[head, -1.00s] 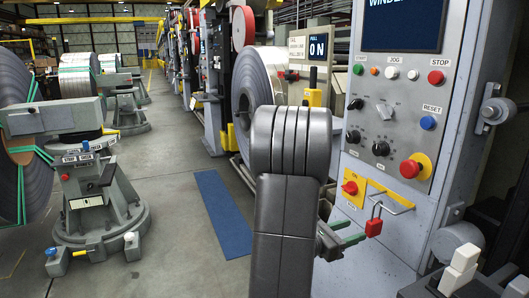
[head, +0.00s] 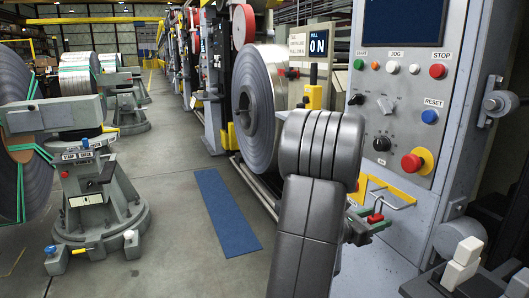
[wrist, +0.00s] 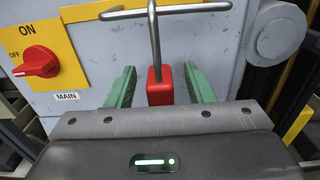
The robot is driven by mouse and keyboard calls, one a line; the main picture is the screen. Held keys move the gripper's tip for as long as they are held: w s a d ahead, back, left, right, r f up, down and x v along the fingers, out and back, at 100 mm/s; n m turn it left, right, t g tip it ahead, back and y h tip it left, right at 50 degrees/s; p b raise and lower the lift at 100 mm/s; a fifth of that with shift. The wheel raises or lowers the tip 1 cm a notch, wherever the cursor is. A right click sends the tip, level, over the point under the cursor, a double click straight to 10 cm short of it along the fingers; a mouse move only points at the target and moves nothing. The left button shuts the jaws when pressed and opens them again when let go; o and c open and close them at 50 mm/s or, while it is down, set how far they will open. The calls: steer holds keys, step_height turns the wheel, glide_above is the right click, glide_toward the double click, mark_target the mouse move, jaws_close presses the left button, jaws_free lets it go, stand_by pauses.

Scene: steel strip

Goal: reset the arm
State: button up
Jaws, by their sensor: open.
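My gripper (wrist: 158,82) has two green fingers, spread apart and pointing at the grey cabinet front in the wrist view. A red padlock (wrist: 161,90) hangs from a metal bar between the fingers, with a gap on each side. In the head view the padlock (head: 375,217) shows small beside my gripper (head: 378,225), partly behind my grey arm. My arm rises in front of the control cabinet, bent at a thick ribbed joint. The padlock's lower end is hidden behind my gripper's body in the wrist view.
A red rotary switch (wrist: 38,63) on a yellow plate sits left of the fingers. The metal bar (wrist: 165,11) crosses above them. The control panel (head: 405,105) carries buttons and a red emergency knob (head: 412,164). A steel coil (head: 257,108) stands behind my arm.

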mark_target(374, 209)
steer(key=p+v, duration=0.2)
steer(key=v, duration=1.2)
steer(key=b+x, duration=0.2)
steer(key=x, duration=1.2)
steer(key=shift+d, duration=0.25)
steer(key=r+p, duration=0.2)
steer(key=r, duration=0.1)
steer(key=r+p, duration=0.1)
steer(key=p, duration=0.1)
steer(key=shift+a+r, duration=0.15)
steer(key=shift+a, duration=0.1)
steer(key=shift+f+b, duration=0.3)
steer(key=shift+f, duration=0.45)
steer(key=shift+r+p, duration=0.6)
steer(key=v, duration=0.3)
steer(key=shift+f, duration=0.2)
steer(key=shift+s, duration=0.1)
